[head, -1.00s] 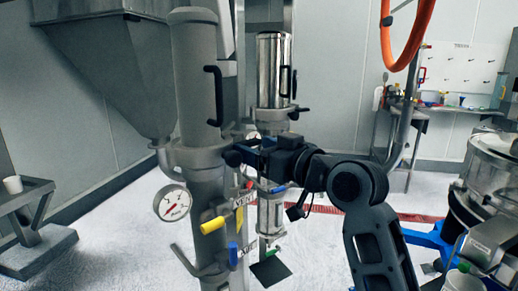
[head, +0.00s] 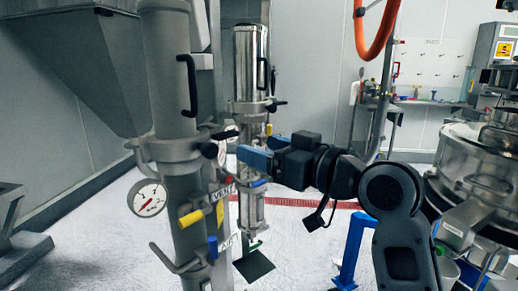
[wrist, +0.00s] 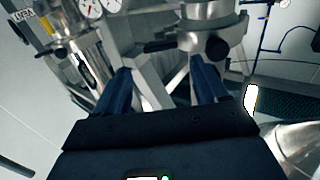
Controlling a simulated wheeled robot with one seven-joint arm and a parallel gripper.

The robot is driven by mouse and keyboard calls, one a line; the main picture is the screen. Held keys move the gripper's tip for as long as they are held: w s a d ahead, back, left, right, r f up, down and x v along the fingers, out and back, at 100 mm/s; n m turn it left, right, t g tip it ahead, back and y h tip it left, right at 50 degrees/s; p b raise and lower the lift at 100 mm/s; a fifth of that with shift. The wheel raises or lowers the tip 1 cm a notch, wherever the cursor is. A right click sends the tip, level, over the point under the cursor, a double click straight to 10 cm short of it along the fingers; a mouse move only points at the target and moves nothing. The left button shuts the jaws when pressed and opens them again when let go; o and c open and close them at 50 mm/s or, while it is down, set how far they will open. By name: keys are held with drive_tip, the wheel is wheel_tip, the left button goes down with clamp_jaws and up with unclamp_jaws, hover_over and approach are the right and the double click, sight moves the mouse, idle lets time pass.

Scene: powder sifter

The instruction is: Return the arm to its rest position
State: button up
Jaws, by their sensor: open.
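My gripper (head: 252,158) has blue fingers and a black body. In the head view it is in mid-air, pointing left, just right of the near grey column's clamp. In the wrist view the two blue fingers (wrist: 160,90) stand apart with nothing held between them. My black arm reaches in from the lower right of the head view, bent at the elbow. The near grey column (head: 168,75) carries a black handle, a round gauge (head: 147,198) and yellow and blue valve handles (head: 193,216). Whether the gripper touches the column cannot be told.
A polished steel cylinder (head: 248,65) stands behind the gripper. A grey hopper (head: 70,65) is at upper left. An orange hose (head: 367,35) hangs at upper right. A steel vessel (head: 470,165) stands right of my arm, near a blue frame (head: 351,250). White floor lies between.

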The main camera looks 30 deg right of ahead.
drive_tip(key=shift+f, duration=0.1)
idle(0.3)
drive_tip(key=s+a+f+m+h, duration=0.1)
drive_tip(key=s+f+m+h, duration=0.2)
drive_tip(key=s+f, duration=0.6)
drive_tip(key=s+f+m+h, duration=0.2)
drive_tip(key=s+f, duration=0.4)
drive_tip(key=f, duration=0.6)
drive_tip(key=s+a+f+n+g, duration=0.1)
drive_tip(key=s+f+g, duration=0.1)
drive_tip(key=s, duration=2.4)
drive_tip(key=shift+s+a+f+h, duration=0.15)
drive_tip(key=shift+s+f+h, duration=0.2)
drive_tip(key=shift+h, duration=0.05)
